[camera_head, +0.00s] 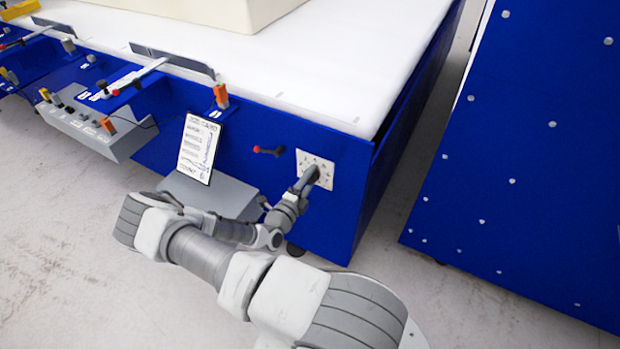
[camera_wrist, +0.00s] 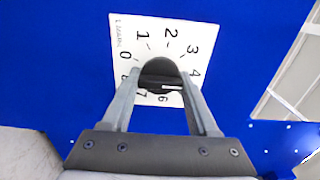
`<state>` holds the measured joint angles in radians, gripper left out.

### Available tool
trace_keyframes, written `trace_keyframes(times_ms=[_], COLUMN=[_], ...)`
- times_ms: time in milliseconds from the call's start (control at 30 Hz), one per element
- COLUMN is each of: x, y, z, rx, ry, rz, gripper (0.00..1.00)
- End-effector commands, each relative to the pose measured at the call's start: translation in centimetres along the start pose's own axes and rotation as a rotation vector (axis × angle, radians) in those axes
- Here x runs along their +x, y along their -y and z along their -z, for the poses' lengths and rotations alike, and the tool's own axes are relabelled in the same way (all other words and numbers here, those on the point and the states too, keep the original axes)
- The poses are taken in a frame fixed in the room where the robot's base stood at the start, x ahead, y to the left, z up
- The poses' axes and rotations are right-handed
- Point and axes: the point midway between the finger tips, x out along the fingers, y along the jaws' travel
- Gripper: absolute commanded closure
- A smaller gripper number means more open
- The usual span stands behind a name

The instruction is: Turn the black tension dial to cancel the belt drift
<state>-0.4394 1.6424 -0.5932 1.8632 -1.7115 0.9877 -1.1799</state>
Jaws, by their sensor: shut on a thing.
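The black tension dial (camera_wrist: 158,68) sits on a white numbered plate (camera_wrist: 124,30) on the blue machine side. A white line on the dial lies to the right of its middle, near the numbers 5 and 6, partly between the fingers. My gripper (camera_wrist: 160,92) is shut on the dial, one finger on each side. In the head view the plate (camera_head: 327,164) is at the machine's front right corner, and my gripper (camera_head: 312,174) reaches it from below left. The dial itself is hidden there by my gripper.
A red-tipped lever (camera_head: 268,151) sticks out left of the plate. A paper card (camera_head: 199,148) hangs further left above a grey box (camera_head: 210,194). A blue panel with studs (camera_head: 530,150) stands to the right, across a floor gap. The white belt (camera_head: 330,60) carries a foam block (camera_head: 225,8).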

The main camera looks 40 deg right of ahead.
Motion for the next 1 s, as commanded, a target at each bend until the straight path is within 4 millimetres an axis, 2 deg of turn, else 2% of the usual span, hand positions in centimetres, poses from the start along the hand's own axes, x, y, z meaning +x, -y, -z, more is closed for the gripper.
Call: trace_keyframes(times_ms=[233, 267, 400, 767, 867, 1000], x=[-0.1, -0.1, 0.0, -0.4, -1.6, -4.4], y=[-0.1, -0.1, -0.1, 0.0, 0.0, 0.1], z=[0.1, 0.1, 0.1, 0.0, -0.1, -0.1], rx=[0.000, 0.000, 0.000, 0.001, 0.001, 0.001], ry=[-0.002, -0.002, -0.002, 0.001, 0.002, 0.004], rz=[-0.001, -0.001, -0.001, -0.001, -0.003, -0.003], gripper=[0.96, 0.35, 0.10, 0.10, 0.10, 0.10])
